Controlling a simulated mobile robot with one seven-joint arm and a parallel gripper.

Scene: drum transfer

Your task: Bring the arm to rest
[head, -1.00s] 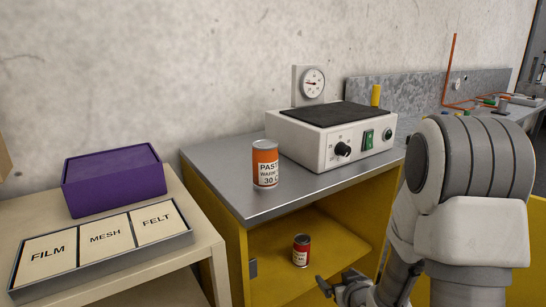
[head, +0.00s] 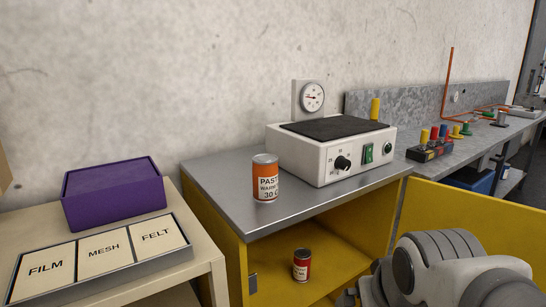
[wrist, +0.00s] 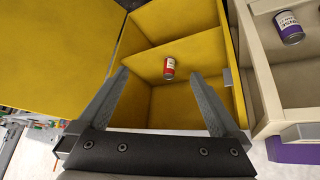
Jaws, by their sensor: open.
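My gripper (wrist: 160,100) is open and empty in the wrist view, its two fingers spread in front of the open yellow cabinet (wrist: 200,22). A small red can (wrist: 169,68) stands on the cabinet's inner shelf, showing beyond and between the fingertips, apart from them. In the head view my arm is low at the bottom right, and the fingers there are mostly cut off or hidden. The red can (head: 301,265) also shows in the head view on the shelf. An orange and white paste can (head: 265,178) stands upright on the steel top above.
A white hotplate box (head: 330,150) stands on the steel top (head: 220,190). The cabinet's yellow door (head: 460,220) is open at the right, near my arm. A beige table at the left holds a purple box (head: 113,190) and a labelled tray (head: 70,278).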

